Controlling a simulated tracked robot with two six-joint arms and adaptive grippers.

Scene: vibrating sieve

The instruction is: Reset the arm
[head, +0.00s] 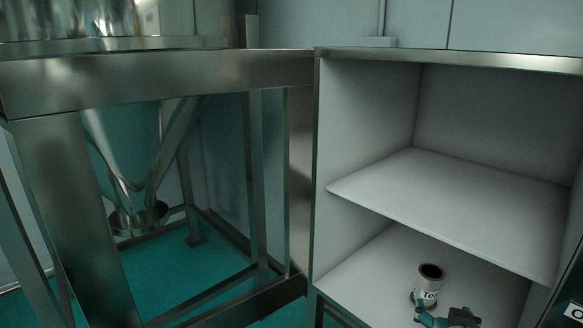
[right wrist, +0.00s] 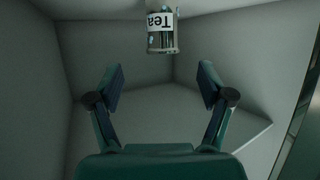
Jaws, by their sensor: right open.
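My right gripper (head: 441,317) is at the bottom edge of the head view, in front of a small can (head: 429,283). In the right wrist view the gripper (right wrist: 160,80) has its two fingers spread wide with nothing between them. The can (right wrist: 162,38) is at the top of that view, upside down in the picture, beyond the fingertips and apart from them. It has a white label reading "Tea" and a dark open top in the head view. The can stands upright on the lower floor of the cabinet. My left gripper is not in view.
The open grey cabinet (head: 366,118) has a middle shelf (head: 455,205) that is empty and lies above the can. Its side walls are close around the right gripper. A metal frame (head: 160,78) with a steel funnel (head: 135,150) stands to the left.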

